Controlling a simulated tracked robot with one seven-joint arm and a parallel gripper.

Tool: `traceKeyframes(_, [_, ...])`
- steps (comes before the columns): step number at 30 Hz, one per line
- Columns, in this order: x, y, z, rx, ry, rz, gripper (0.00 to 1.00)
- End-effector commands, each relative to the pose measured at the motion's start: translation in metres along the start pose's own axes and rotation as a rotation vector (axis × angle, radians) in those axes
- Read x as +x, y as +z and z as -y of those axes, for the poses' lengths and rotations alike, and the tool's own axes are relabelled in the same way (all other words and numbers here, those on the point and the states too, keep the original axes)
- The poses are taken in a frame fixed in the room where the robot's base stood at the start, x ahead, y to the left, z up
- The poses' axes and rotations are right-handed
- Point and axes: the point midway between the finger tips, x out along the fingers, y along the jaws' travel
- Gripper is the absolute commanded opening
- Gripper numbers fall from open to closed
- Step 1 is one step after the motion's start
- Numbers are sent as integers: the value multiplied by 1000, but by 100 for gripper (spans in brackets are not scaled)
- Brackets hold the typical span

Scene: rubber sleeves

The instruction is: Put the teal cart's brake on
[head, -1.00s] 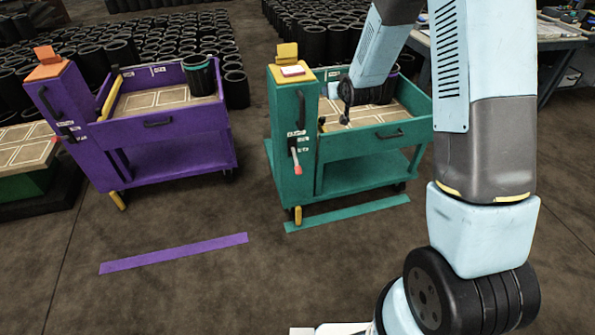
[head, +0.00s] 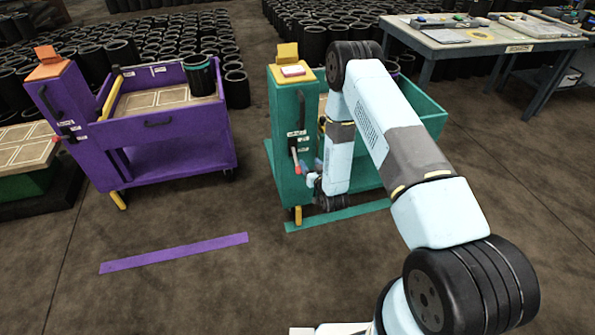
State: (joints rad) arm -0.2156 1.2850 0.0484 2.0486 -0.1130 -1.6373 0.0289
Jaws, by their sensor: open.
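The teal cart (head: 285,130) stands at the middle of the head view, behind a teal floor stripe (head: 330,217). On the front of its column is a lever (head: 295,155) with a red tip (head: 297,169), hanging downward beside small white labels. A yellow foot piece (head: 298,214) shows at the column's bottom. My gripper (head: 310,177) is low in front of the cart, just right of the red tip, and points left. It is small and partly hidden by my wrist; I cannot tell whether it touches the lever. My arm hides much of the cart's tray.
A purple cart (head: 165,135) stands at left, its lever (head: 66,137) pointing left, behind a purple stripe (head: 175,253). It carries a dark sleeve (head: 200,78). Many black sleeves fill the back; a workbench (head: 480,40) stands at back right. Floor in front is clear.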

Motion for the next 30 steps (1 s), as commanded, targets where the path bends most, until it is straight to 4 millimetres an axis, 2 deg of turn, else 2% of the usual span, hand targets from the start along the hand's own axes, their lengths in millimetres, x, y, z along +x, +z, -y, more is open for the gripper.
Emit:
traceKeyframes(1, [-9,20,3,6,-5,-10,57])
traceKeyframes(6, [-35,62,11,22,-19,-65,57])
traceKeyframes(9, [-48,78,14,29,-23,-89,57])
traceKeyframes(15, [-59,92,17,35,-27,-115,57])
traceKeyframes(20, [-48,90,17,35,-27,-121,57])
traceKeyframes(30, [8,84,18,34,-27,-120,57])
